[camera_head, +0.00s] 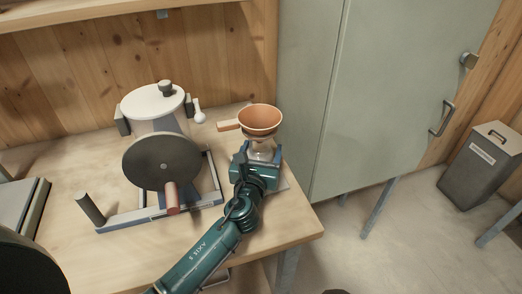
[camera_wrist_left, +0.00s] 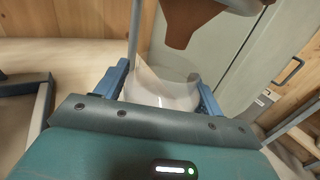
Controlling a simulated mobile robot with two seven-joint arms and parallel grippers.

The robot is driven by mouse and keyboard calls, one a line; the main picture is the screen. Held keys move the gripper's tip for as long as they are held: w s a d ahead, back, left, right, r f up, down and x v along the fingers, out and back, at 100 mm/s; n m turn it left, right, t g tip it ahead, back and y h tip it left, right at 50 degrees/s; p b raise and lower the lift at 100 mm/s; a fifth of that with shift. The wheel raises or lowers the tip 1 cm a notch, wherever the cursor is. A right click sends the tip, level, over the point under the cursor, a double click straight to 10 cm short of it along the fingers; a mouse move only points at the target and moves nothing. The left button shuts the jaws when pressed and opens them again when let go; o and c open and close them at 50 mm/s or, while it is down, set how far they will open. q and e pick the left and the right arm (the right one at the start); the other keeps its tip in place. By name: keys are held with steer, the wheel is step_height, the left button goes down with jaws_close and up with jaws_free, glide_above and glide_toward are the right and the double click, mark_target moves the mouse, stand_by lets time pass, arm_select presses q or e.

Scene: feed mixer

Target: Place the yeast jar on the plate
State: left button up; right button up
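A clear glass jar with pale contents, which looks like the yeast jar (camera_head: 263,151), stands upright below the orange funnel. My left gripper (camera_head: 260,158) reaches it from the front, and its blue fingers lie along both sides of the jar. In the left wrist view the jar (camera_wrist_left: 163,92) fills the gap between the fingers, with no clear gap showing. A grey edge (camera_head: 284,186) beside my gripper may be the plate; my gripper and arm hide most of it. I cannot tell whether the jar rests on it. My right gripper is not in view.
The orange funnel (camera_head: 261,121) with a handle hangs just above the jar and my left gripper. A mixer-like machine (camera_head: 160,160) with a large grey disc stands close on the left. The table's right edge is near. A grey bin (camera_head: 482,165) stands on the floor.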

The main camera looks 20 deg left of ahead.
arm_select(q)
steer(key=shift+o, duration=1.2)
steer(key=shift+r, duration=0.15)
steer(key=s, duration=0.8)
steer(key=s+d, duration=0.1)
steer(key=s, duration=0.3)
steer(key=shift+a, duration=0.1)
